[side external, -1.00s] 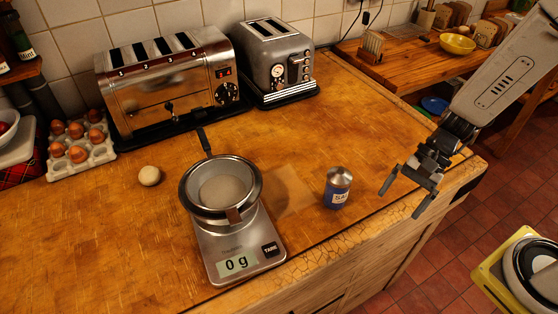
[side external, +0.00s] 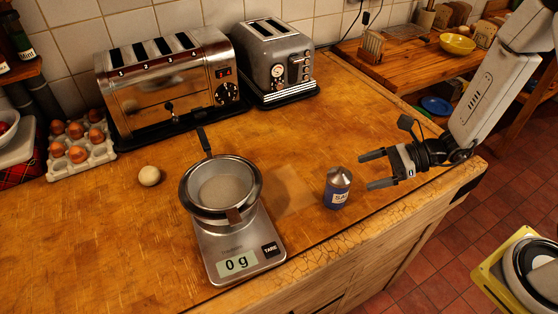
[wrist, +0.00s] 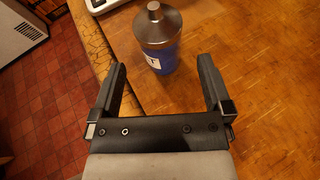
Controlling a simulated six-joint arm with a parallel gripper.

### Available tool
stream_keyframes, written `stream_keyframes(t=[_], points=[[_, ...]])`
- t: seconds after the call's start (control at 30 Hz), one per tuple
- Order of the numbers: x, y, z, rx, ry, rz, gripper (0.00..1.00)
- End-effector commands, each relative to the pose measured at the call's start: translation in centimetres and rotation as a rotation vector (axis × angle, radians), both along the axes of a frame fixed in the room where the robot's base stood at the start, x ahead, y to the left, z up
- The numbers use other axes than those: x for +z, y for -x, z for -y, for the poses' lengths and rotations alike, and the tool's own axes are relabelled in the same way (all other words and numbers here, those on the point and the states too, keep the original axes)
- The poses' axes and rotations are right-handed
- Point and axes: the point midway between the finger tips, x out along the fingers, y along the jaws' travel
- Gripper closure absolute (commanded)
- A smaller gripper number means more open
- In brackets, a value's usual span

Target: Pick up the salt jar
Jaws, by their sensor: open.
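The salt jar (side external: 338,190) is a small blue cylinder with a silver domed lid and a white label. It stands upright on the wooden counter near its front edge, right of the scale. My gripper (side external: 364,171) is to the right of the jar, turned sideways with its two fingers pointing left at it. The fingers are apart and empty. In the wrist view the jar (wrist: 160,58) stands just beyond the fingertips, roughly between their lines. My gripper also shows there (wrist: 162,72), with a gap between its fingers.
A kitchen scale (side external: 247,262) reading 0 g carries a sieve (side external: 252,205) left of the jar. An egg (side external: 149,176), an egg tray (side external: 60,174) and two toasters (side external: 170,85) (side external: 278,62) stand farther left and back. The counter behind the jar is clear.

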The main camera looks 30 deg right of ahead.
Motion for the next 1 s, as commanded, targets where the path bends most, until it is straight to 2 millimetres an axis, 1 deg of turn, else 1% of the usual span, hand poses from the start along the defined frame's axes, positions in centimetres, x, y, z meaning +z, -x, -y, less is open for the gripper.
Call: stream_keyframes(t=[0.4,0.63,0.77,1.0], points=[[-1.0,-0.9,-2.1,0.005,0.002,-0.001,0.00],[-1.0,-1.0,-2.2,0.004,0.002,0.000,0.00],[-1.2,-1.2,-2.6,0.005,0.002,-0.001,0.00],[-2.0,-2.0,-4.5,0.008,0.003,-0.001,0.00]])
